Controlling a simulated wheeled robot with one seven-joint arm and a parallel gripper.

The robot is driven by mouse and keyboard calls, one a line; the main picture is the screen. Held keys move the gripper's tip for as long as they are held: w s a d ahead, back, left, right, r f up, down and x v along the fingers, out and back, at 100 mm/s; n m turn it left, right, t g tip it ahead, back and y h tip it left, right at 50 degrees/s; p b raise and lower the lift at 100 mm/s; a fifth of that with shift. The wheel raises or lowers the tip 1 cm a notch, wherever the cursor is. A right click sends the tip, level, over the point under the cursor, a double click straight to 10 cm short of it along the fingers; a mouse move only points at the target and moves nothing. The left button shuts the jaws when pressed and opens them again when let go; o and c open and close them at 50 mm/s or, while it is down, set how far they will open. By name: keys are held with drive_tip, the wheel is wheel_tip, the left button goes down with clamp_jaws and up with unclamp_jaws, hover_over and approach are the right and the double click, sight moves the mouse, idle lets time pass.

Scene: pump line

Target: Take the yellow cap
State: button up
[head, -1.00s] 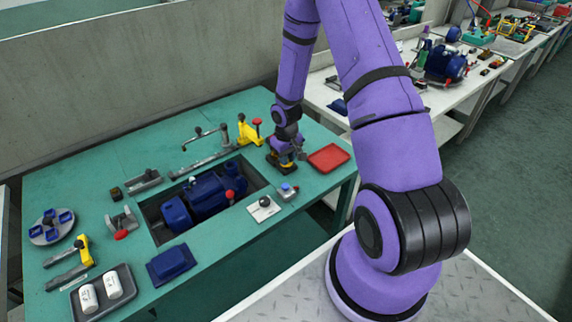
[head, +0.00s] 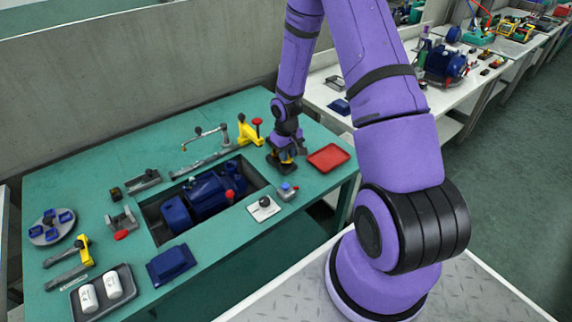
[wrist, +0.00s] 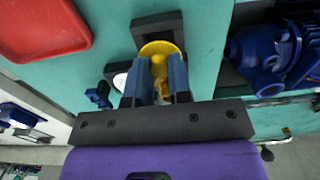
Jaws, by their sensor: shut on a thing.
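The yellow cap (wrist: 160,50) shows in the wrist view between the two blue fingers of my gripper (wrist: 162,80). The fingers are shut on it. It sits in or just over a dark holder (wrist: 157,21); I cannot tell whether it is clear of the holder. In the head view my gripper (head: 287,150) points down over the dark holder (head: 281,165) near the table's right end. Only a little yellow shows there, and the arm hides much of the cap.
A red tray (head: 328,158) lies just right of the gripper. A blue pump (head: 203,196) sits in a recess to the left. A yellow-handled clamp (head: 249,134) stands close behind.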

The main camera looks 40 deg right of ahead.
drive_tip(key=shift+r, duration=1.55)
